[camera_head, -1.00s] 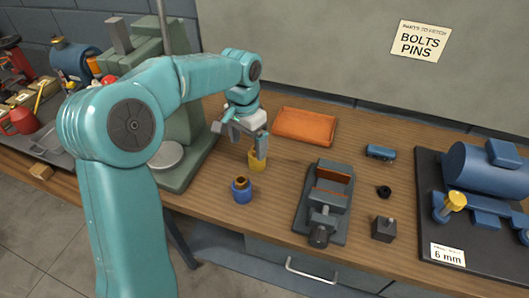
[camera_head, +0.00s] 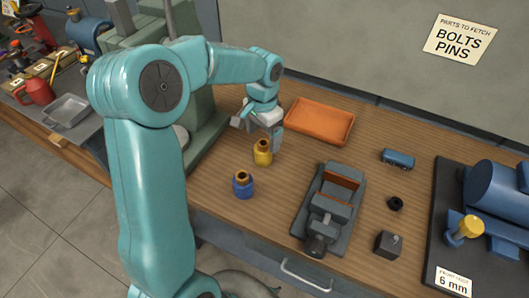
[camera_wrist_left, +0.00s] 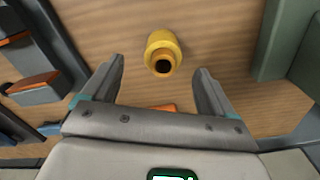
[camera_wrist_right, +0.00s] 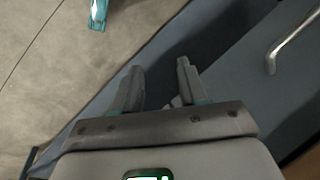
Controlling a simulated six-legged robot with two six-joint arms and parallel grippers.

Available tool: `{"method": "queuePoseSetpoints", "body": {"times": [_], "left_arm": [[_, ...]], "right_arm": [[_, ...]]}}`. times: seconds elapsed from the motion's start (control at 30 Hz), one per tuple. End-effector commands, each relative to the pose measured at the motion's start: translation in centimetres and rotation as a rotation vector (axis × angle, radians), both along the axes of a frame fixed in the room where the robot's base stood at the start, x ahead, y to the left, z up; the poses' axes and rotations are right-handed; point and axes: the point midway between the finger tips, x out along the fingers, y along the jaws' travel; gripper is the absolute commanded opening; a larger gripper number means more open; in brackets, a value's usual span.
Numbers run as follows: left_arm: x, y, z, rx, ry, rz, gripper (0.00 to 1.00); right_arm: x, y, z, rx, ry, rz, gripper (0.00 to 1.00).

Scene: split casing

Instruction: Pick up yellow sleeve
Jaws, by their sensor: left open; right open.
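The yellow sleeve (camera_head: 262,153) stands upright on the wooden bench, just behind a blue sleeve (camera_head: 243,184). My left gripper (camera_head: 257,131) is open and empty, close to the yellow sleeve, with one finger at its right. In the left wrist view the yellow sleeve (camera_wrist_left: 154,44) shows its dark bore, beyond and between the spread fingers (camera_wrist_left: 160,68); I see no contact. My right gripper (camera_wrist_right: 160,67) is open and empty, low by the bench front, seen only in its wrist view.
An orange tray (camera_head: 320,122) lies behind, right of the left gripper. A grey vise (camera_head: 328,212) stands to the right, with a blue block (camera_head: 398,159), a black nut (camera_head: 395,203) and a dark cube (camera_head: 387,244) beyond. A green machine stands left. A drawer handle (camera_wrist_right: 290,38) is near my right gripper.

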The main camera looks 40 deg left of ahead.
Motion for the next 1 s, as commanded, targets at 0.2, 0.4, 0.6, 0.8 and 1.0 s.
{"method": "queuePoseSetpoints", "body": {"times": [0.2,0.4,0.6,0.8,1.0], "left_arm": [[0.1,-0.1,-2.6,0.001,0.000,0.000,0.87],[0.4,0.2,-4.9,-0.002,0.005,0.001,0.87],[0.8,0.4,-7.6,0.000,0.001,-0.001,0.87],[0.8,0.5,-7.9,0.001,-0.001,0.000,0.87],[0.8,0.4,-7.9,0.001,-0.001,0.000,0.41]], "right_arm": [[0.0,0.0,0.1,0.000,0.000,0.000,0.43],[0.0,0.0,0.9,0.000,0.000,0.000,0.43],[0.0,0.0,1.2,0.000,0.000,0.000,0.43],[0.0,0.0,1.2,0.000,0.000,0.000,0.43],[0.0,0.0,1.2,0.000,0.000,0.000,0.43]]}}
